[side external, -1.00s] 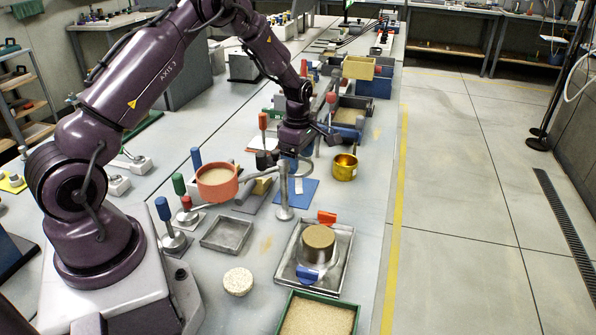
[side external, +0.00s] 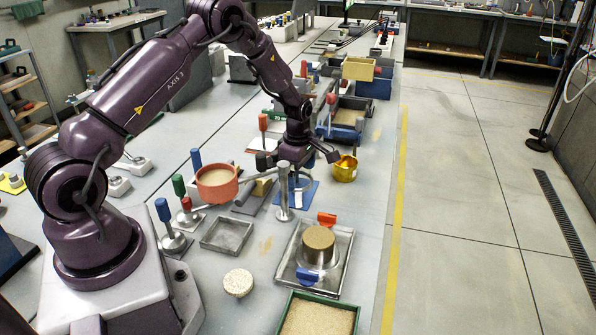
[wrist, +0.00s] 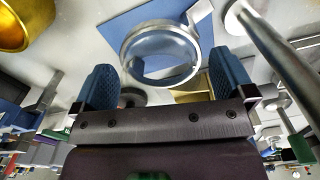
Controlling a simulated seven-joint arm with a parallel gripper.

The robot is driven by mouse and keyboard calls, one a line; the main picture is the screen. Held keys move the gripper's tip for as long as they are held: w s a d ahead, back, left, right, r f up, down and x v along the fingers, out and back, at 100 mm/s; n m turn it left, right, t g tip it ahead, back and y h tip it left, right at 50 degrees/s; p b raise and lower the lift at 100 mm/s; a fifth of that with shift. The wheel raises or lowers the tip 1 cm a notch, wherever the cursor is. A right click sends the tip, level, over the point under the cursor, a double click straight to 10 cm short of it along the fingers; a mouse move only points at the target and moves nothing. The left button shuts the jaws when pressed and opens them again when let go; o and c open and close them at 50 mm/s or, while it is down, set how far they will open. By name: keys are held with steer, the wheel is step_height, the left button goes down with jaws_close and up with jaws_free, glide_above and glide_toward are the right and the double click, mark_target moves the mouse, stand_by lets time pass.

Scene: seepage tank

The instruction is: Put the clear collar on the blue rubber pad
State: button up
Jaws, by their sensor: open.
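The clear collar (wrist: 160,55) is a see-through ring in the wrist view, with the blue rubber pad (wrist: 140,25) showing behind and through it. It appears to stand on the pad, though its contact with it is not plain. My gripper (wrist: 165,82) is open, with one blue ribbed finger on either side of the collar and a visible gap at each. In the side view my gripper (side external: 297,178) is low over the blue pad (side external: 311,190); the collar is hard to make out there behind the fingers and a metal post.
A gold cup (side external: 345,170) stands close right of my gripper. A tray with a brown sand block (side external: 319,243) lies nearer the camera.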

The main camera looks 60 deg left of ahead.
steer(key=s+d+r+m+t, duration=0.1)
steer(key=d+r+m, duration=0.1)
steer(key=r, duration=0.8)
steer(key=s+d+r+m, duration=0.1)
steer(key=d+r+m, duration=0.2)
steer(key=r, duration=0.7)
steer(key=s+d+r+m+t, duration=0.2)
steer(key=s+d+r+m, duration=0.5)
steer(key=r, duration=0.1)
steer(key=s+d+r+m+t, duration=0.1)
steer(key=s+d+m, duration=0.2)
steer(key=s+m, duration=0.3)
steer(key=s+d+r+m+t, duration=0.1)
steer(key=s+d+m, duration=0.2)
steer(key=s+m, duration=0.3)
steer(key=shift+s+d+r+m+t, duration=0.3)
steer(key=shift+s+d+m, duration=0.1)
steer(key=shift+s, duration=0.65)
